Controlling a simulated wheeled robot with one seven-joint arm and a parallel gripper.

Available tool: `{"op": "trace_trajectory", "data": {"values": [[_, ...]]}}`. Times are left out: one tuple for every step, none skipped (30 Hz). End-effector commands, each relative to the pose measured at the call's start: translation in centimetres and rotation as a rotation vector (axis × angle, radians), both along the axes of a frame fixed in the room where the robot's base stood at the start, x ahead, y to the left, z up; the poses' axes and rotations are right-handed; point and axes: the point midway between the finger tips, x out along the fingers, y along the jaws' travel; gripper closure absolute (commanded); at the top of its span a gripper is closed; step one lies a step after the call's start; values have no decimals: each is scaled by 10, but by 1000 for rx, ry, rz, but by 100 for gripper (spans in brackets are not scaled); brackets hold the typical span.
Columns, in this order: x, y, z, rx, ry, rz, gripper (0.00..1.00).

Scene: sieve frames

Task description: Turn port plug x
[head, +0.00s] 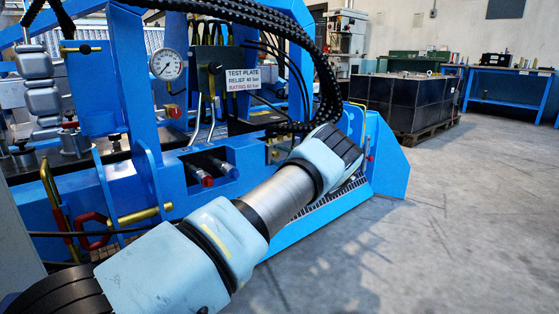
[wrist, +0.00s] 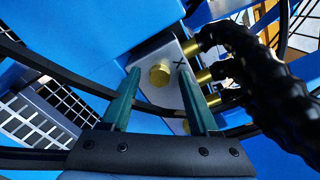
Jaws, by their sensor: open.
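The plug marked x is a round-looking brass plug (wrist: 160,76) on a pale metal block (wrist: 171,97) in the wrist view. A black X stands on the block just right of the plug. My gripper (wrist: 158,71) has two dark green fingers spread apart, one on each side of the plug in the picture. Nothing is held. I cannot tell how far the fingertips stand from the plug. A second brass piece shows low on the block, partly hidden by the right finger. In the head view my arm crosses the front of the blue rig, and the gripper and plug cannot be made out.
Black ribbed hoses (wrist: 262,85) on brass fittings (wrist: 208,75) crowd the block's right side. The blue rig (head: 135,95) carries a pressure gauge (head: 167,65) and a test plate sign (head: 243,79). A dark crate (head: 405,101) stands behind. Open grey floor lies to the right.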

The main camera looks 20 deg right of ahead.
Motion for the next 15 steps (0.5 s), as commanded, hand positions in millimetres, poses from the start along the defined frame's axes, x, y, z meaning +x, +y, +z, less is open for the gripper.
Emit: {"op": "trace_trajectory", "data": {"values": [[1,1,0,0,0,0,39],[2,1,0,0,1,1,39],[2,1,0,1,1,1,39],[2,1,0,1,0,0,39],[2,1,0,1,0,0,39],[2,1,0,1,0,0,39],[2,1,0,1,0,0,39],[2,1,0,1,0,0,39],[2,1,0,1,0,0,41],[2,1,0,1,0,0,44],[2,1,0,1,0,0,48],[2,1,0,1,0,0,52],[2,1,0,1,0,0,56],[2,1,0,1,0,0,59],[2,1,0,1,0,0,64]]}}
